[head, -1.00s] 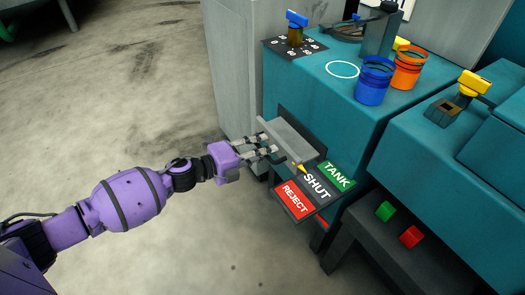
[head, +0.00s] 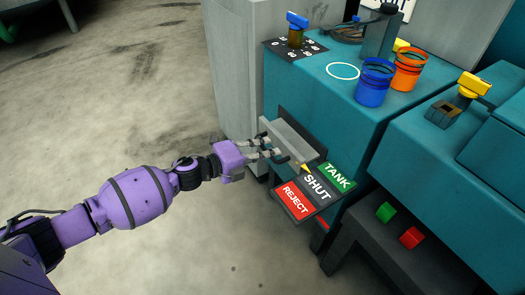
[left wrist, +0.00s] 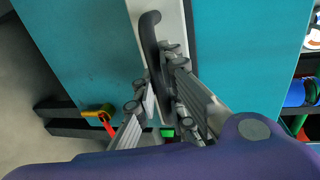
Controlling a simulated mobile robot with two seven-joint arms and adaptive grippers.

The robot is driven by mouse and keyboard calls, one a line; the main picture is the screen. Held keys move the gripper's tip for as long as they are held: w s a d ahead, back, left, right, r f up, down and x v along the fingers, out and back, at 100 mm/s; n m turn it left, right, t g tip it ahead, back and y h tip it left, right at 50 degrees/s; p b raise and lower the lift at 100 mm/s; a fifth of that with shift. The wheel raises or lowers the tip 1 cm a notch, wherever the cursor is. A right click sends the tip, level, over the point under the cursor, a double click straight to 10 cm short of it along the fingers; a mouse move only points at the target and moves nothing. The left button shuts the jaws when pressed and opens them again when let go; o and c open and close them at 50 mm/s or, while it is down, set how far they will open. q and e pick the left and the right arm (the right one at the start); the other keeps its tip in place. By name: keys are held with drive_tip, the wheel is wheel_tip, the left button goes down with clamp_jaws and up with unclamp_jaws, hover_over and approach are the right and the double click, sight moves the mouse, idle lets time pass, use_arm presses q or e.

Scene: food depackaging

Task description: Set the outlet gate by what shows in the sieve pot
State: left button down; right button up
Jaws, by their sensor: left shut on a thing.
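The outlet gate (head: 293,138) is a grey slab on the front of the teal machine. A yellow pointer (head: 306,169) at its lower end points toward the SHUT field (head: 317,187), which lies between the green TANK field (head: 338,176) and the red REJECT field (head: 295,199). My left gripper (head: 268,148) is shut on the gate's dark handle (left wrist: 150,50); its fingers (left wrist: 165,95) lie on both sides of the handle in the left wrist view. A blue pot (head: 374,83) and an orange pot (head: 408,68) stand on the machine; I cannot tell what is inside. My right gripper is not in view.
A white ring (head: 342,71) marks an empty spot beside the blue pot. A blue-topped jar (head: 296,29) stands on a black numbered plate. Green (head: 385,212) and red (head: 411,237) blocks sit on a low dark ledge.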

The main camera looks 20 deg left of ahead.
use_arm(q)
drive_tip(key=x, duration=0.4)
drive_tip(key=r+x, duration=0.1)
drive_tip(key=x, duration=0.1)
drive_tip(key=shift+w+d, duration=0.1)
drive_tip(key=shift+w, duration=0.1)
drive_tip(key=c, duration=1.8)
unclamp_jaws()
drive_tip(key=shift+s, duration=0.1)
approach(278, 144)
drive_tip(key=shift+w+f, duration=0.1)
drive_tip(key=shift+w, duration=0.1)
